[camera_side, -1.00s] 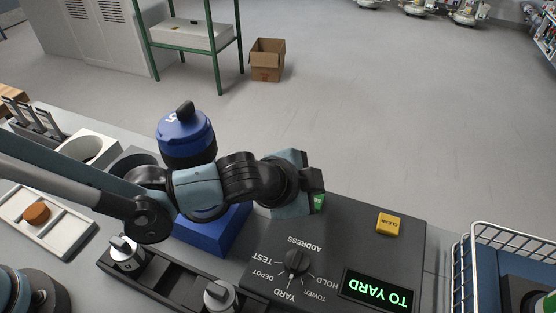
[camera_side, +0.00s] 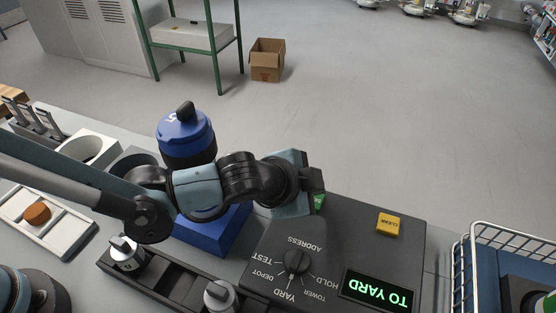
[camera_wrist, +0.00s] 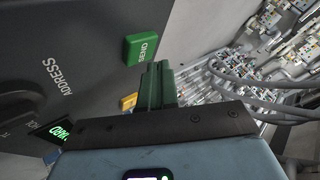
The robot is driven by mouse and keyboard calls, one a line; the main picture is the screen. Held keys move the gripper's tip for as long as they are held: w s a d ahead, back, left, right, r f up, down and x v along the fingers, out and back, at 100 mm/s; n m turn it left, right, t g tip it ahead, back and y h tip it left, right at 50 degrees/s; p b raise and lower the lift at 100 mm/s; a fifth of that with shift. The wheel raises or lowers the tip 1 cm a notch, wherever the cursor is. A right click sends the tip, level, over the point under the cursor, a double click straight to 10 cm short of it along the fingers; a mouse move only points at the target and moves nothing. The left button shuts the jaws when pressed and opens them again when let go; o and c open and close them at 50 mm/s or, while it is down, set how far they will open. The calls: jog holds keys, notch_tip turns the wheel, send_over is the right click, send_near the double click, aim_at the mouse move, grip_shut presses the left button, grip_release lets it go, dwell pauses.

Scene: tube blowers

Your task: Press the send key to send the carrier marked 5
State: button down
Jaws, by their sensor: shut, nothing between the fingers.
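The green send key (camera_wrist: 141,48) sits on the dark control panel (camera_wrist: 60,30) in the wrist view. In the side view only a small part of the send key (camera_side: 319,202) shows beside my gripper. My gripper (camera_wrist: 157,75) is shut and empty, its fingertips just beside the key; I cannot tell whether they touch it. In the side view my gripper (camera_side: 312,180) is over the panel's far edge. The blue-capped carrier marked 5 (camera_side: 185,135) stands upright in the blue station (camera_side: 215,235), partly hidden by my arm. The display (camera_side: 377,291) reads TO YARD.
A yellow CLEAR key (camera_side: 390,223) and an address dial (camera_side: 296,261) are on the panel. A wire basket (camera_side: 505,236) stands at the right. Silver-topped carriers (camera_side: 124,252) stand in a black rack in front. A white tray (camera_side: 70,235) holds an orange puck.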

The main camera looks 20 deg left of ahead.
jog(key=shift+f, duration=0.2)
jog(key=shift+f, duration=0.25)
